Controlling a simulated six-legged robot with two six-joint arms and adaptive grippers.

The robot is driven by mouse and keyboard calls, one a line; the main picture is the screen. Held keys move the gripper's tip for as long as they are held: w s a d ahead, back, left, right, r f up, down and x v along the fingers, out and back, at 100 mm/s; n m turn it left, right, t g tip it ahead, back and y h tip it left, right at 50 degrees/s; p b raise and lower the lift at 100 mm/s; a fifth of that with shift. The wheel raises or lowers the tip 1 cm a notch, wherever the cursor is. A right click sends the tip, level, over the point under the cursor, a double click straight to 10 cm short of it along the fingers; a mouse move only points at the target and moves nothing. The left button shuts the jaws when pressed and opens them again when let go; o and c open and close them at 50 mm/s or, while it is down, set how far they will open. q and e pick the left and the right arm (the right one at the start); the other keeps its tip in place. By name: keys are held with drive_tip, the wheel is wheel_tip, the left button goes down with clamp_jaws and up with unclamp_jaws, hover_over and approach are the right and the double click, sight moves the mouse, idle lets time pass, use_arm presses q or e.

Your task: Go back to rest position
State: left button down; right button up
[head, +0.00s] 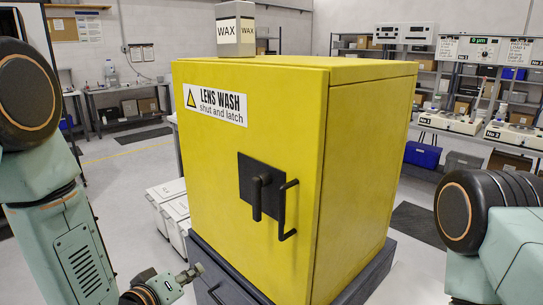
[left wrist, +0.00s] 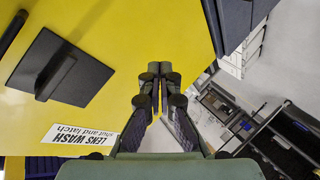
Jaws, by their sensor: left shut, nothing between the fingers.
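My left gripper (head: 190,273) is low in front of the cabinet in the head view, by the lower left part of its front. Its fingers (left wrist: 160,75) are together and empty in the left wrist view, with yellow surface behind them. The yellow cabinet (head: 225,165), labelled LENS WASH, has its door closed flush. A black latch plate with a lever hanging down (head: 257,195) and a black bar handle (head: 289,212) are on its front. The plate (left wrist: 65,65) also shows in the wrist view. My right arm enters at the right; its gripper is out of frame.
A grey WAX block (head: 235,30) stands on top of the cabinet. The cabinet rests on a dark grey base (head: 375,275). White boxes (head: 170,208) are on the floor to its left. Benches and shelves (head: 470,130) line the back, with open floor between.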

use_arm(q)
drive_tip(key=s+a+f+m+g+y+b, duration=0.2)
drive_tip(key=s+f+g+b, duration=0.4)
drive_tip(key=s+f, duration=1.1)
drive_tip(key=s+a+f+m+g+y+b, duration=0.2)
drive_tip(key=s+f+g+b, duration=0.5)
drive_tip(key=s+f, duration=0.9)
wheel_tip(320, 180, down, 6)
drive_tip(key=a+m+b, duration=0.1)
drive_tip(key=b, duration=0.2)
drive_tip(key=shift+s+r+m, duration=0.25)
drive_tip(key=shift+s+m, duration=0.05)
drive_tip(key=shift+s, duration=0.1)
drive_tip(key=shift+s+d, duration=0.1)
